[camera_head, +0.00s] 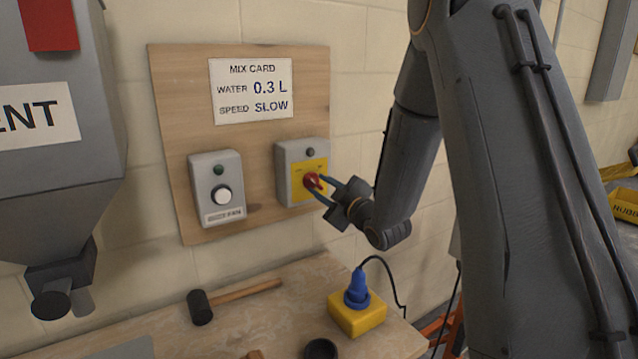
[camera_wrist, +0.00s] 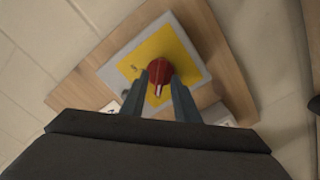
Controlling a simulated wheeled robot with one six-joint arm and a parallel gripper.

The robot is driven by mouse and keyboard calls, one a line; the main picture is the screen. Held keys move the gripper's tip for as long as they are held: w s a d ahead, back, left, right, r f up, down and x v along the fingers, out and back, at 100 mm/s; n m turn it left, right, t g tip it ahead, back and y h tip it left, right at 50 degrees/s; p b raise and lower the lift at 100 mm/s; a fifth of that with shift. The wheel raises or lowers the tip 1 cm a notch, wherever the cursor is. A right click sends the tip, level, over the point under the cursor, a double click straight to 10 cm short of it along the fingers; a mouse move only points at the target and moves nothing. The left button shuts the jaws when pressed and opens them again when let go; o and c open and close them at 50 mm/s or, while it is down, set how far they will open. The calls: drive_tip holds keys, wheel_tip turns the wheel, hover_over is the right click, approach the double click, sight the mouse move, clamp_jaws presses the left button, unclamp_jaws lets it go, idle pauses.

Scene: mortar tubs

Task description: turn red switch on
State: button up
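The red switch (camera_head: 312,181) is a rotary knob on a yellow plate (camera_head: 298,188) on the right-hand grey box (camera_head: 288,158), which is fixed to a wooden board. A dark round lamp (camera_head: 310,152) sits above the plate. My gripper (camera_head: 320,188) is at the knob, with one finger above it and one below it in the head view. In the wrist view the red knob (camera_wrist: 160,72) shows between the ends of my two fingers, with a pale mark on it. The fingers are apart; whether they touch the knob I cannot tell.
A second grey box (camera_head: 218,188) with a white button is on the board (camera_head: 180,110) at left, below a mix card (camera_head: 250,90). A mallet (camera_head: 200,307) and a yellow box with a blue plug (camera_head: 357,314) are on the bench below. A hopper (camera_head: 60,150) stands at left.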

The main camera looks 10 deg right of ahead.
drive_tip(key=shift+w+a, duration=0.2)
drive_tip(key=shift+w, duration=0.4)
clamp_jaws()
